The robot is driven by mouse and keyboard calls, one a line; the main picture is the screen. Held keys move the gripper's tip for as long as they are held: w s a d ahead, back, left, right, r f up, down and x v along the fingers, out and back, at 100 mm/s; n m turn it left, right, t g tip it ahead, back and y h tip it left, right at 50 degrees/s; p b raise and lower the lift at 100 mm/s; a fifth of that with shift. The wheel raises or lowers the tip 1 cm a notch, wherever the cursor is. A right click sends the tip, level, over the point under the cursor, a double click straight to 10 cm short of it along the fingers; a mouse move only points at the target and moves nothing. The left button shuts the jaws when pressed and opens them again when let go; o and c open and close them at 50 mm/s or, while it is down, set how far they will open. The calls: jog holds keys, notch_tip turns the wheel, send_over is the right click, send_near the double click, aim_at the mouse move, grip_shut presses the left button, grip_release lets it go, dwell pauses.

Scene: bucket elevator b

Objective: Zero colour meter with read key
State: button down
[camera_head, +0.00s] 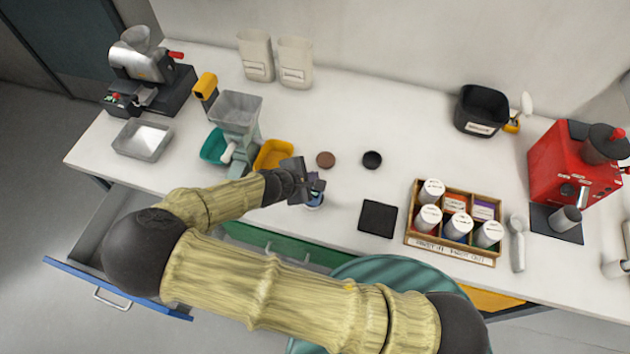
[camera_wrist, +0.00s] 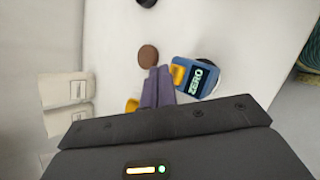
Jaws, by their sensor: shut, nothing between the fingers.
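The colour meter (camera_wrist: 208,87) is a small blue device with a dark display reading "ZERO" and a yellow key (camera_wrist: 178,74) on its side. In the wrist view it lies just right of my gripper's fingertips (camera_wrist: 158,76). The fingers are together with nothing between them, and their tips are close beside the yellow key; I cannot tell whether they touch it. In the head view my gripper (camera_head: 306,181) is over the front of the counter and hides most of the meter; a bluish part (camera_head: 315,201) shows below it.
A brown disc (camera_head: 325,159), a black round cup (camera_head: 372,160) and a black square pad (camera_head: 377,218) lie nearby. A yellow tray (camera_head: 273,154) and grinder (camera_head: 237,118) stand left. A wooden rack (camera_head: 411,225) of labelled jars is right. The counter's back middle is clear.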

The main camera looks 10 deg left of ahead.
dwell(0.7)
jog(key=shift+f, duration=0.4)
jog(key=shift+f+b, duration=0.35)
jog(key=shift+f, duration=0.05)
dwell(0.7)
jog(key=shift+r+p, duration=0.75)
jog(key=shift+r, duration=0.1)
jog(key=shift+r+p, duration=2.1)
jog(key=shift+r, duration=0.45)
